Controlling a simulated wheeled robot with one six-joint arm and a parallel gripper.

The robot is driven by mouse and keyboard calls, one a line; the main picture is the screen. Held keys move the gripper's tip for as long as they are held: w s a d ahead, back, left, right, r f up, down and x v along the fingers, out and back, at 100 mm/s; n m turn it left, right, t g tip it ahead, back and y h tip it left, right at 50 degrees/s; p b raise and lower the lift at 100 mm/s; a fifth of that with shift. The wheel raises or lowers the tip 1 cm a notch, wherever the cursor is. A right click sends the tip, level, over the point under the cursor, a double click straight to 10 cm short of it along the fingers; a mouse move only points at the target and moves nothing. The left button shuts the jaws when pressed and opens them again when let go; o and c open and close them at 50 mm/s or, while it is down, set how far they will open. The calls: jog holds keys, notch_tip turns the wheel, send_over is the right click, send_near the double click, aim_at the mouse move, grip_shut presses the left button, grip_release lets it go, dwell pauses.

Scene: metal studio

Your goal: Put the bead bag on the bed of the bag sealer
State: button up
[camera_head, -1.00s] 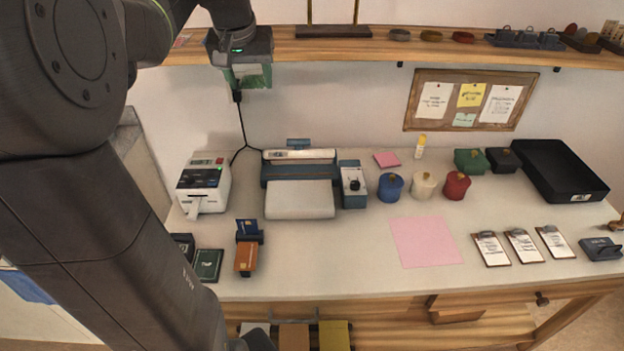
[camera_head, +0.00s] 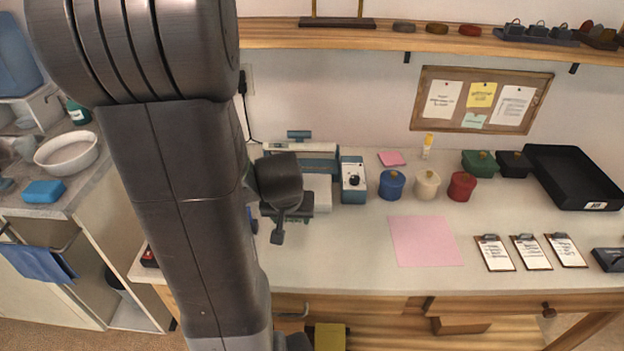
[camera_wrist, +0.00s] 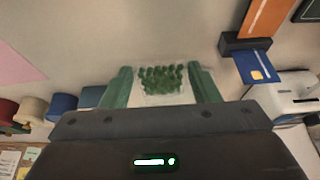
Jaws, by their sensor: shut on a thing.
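The bead bag (camera_wrist: 162,82), clear with green beads, is between the green fingers of my gripper (camera_wrist: 160,71) in the wrist view. My gripper is shut on it. In the head view my arm covers the bag, and my gripper's dark body is in front of the bag sealer. The bag sealer (camera_head: 325,152) is blue and white and stands at the back of the table. Part of its white bed (camera_head: 320,188) shows, and the rest is behind my gripper. I cannot tell the height of the bag above the bed.
A blue-grey control box (camera_head: 353,180) stands right of the sealer, then blue (camera_head: 392,185), cream (camera_head: 427,185) and red (camera_head: 461,187) pots. A pink sheet (camera_head: 425,241) lies in front. A card holder (camera_wrist: 247,45) and a label printer (camera_wrist: 290,100) show in the wrist view.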

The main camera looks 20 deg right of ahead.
jog(key=w+d+p, duration=0.1)
jog(key=w+d, duration=0.1)
jog(key=w, duration=0.3)
jog(key=w+d+p, duration=0.1)
jog(key=w+d, duration=0.2)
jog(key=w, duration=0.2)
jog(key=w+d+p, duration=0.1)
jog(key=w+d, duration=0.1)
jog(key=w, duration=0.3)
jog(key=shift+w+d, duration=0.25)
jog(key=shift+w, duration=0.1)
jog(key=shift+w+d+f+p, duration=0.1)
jog(key=shift+w+f+p, duration=0.05)
jog(key=shift+f+p, duration=0.2)
jog(key=shift+f, duration=1.5)
jog(key=shift+f, duration=0.2)
jog(key=o, duration=1)
jog(key=shift+c, duration=0.2)
jog(key=shift+r, duration=0.2)
